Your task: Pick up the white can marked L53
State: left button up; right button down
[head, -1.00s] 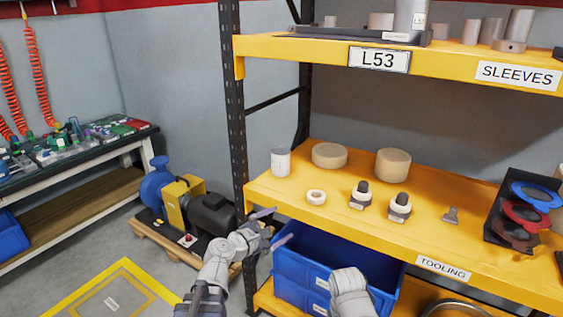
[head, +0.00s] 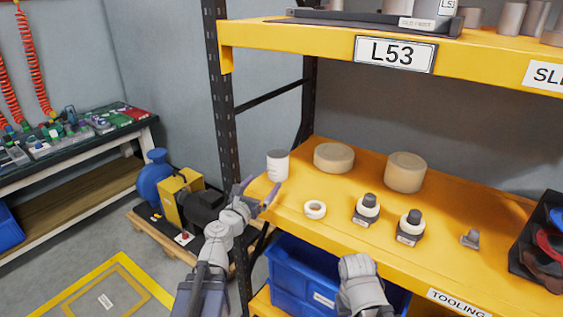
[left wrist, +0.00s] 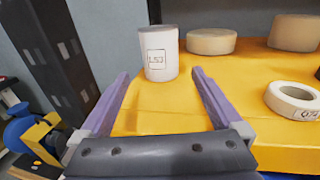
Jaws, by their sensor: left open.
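The white can (head: 277,166) stands upright near the left front corner of the yellow shelf (head: 330,187). In the left wrist view the white can (left wrist: 158,54) shows a square label reading L53. My left gripper (head: 257,191) is open and empty, just in front of the can at the shelf's edge. In the left wrist view its two fingers (left wrist: 158,90) point at the can, which stands beyond the tips, roughly midway between them. My right arm (head: 361,285) shows below the shelf's front edge; its fingers cannot be made out.
A white ring (head: 315,209) lies right of the can. Two tan discs (head: 333,157) (head: 405,172) stand behind it. Two black-and-white tools (head: 366,209) (head: 410,227) stand further right. The dark rack post (head: 222,110) is close on the left. A blue bin (head: 300,275) sits below.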

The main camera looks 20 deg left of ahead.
aim_at(279, 164)
pick_arm(q)
jog(key=shift+w+d, duration=0.3)
jog(key=shift+w, duration=1.7)
jog(key=shift+w+d, duration=0.35)
jog(key=shift+w, duration=1.6)
jog(key=shift+w+d, duration=0.3)
jog(key=shift+w, duration=1.7)
jog(key=shift+c, duration=0.2)
jog(key=c, duration=1.4)
jog(key=shift+r, duration=0.1)
jog(key=shift+c, duration=0.2)
notch_tip(279, 164, up, 10)
jog(key=p, duration=1)
jog(key=shift+s, duration=0.1)
